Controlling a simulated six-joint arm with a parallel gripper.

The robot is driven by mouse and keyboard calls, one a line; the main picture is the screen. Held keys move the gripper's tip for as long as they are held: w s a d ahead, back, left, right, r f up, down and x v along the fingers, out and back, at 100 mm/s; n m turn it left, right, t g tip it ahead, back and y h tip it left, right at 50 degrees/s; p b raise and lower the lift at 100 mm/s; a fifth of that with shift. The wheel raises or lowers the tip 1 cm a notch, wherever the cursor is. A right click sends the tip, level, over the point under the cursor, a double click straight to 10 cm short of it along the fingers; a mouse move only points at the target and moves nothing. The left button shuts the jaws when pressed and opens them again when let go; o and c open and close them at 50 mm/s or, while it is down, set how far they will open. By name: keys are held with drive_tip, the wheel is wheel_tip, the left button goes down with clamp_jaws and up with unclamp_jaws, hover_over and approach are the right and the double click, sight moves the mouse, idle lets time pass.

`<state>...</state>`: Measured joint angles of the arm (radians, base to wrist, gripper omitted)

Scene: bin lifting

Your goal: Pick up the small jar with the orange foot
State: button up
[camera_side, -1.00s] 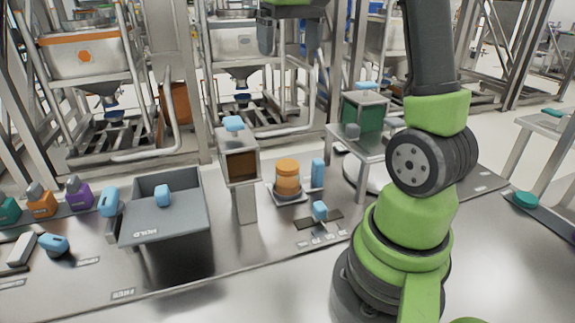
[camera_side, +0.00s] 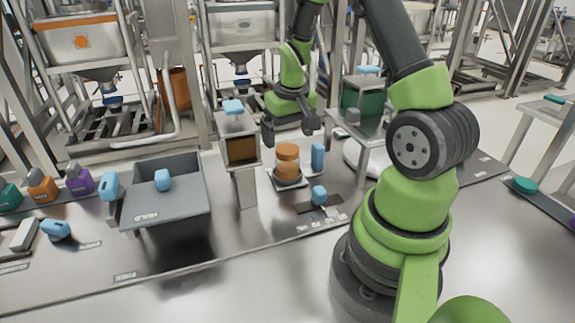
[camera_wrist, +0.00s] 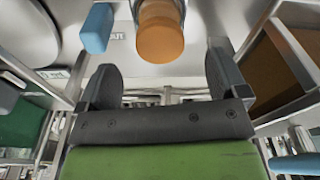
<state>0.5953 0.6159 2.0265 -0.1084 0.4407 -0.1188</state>
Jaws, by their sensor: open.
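An orange jar (camera_side: 287,162) with a darker orange top stands on a small scale-like stand in the middle of the bench. It also shows at the top of the wrist view (camera_wrist: 160,38). Another small jar (camera_side: 42,188), orange below with a grey top, stands at the far left between a green one and a purple one. My gripper (camera_side: 290,132) is open and empty, just above the middle orange jar in the side view. In the wrist view, that jar lies beyond the gap between my fingers (camera_wrist: 163,78).
A tall stand with a brown-fronted box (camera_side: 240,148) rises just left of the middle jar. A blue block (camera_side: 318,156) stands close on its right. A grey HOLD bin (camera_side: 165,195) is further left, and a raised table with a green box (camera_side: 362,97) is behind right.

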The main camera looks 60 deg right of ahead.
sight(287, 149)
drive_tip(key=f, duration=0.6)
drive_tip(key=shift+w+d+f, duration=0.15)
drive_tip(key=shift+w+f, duration=0.1)
drive_tip(key=shift+f, duration=0.05)
drive_tip(key=c, duration=1)
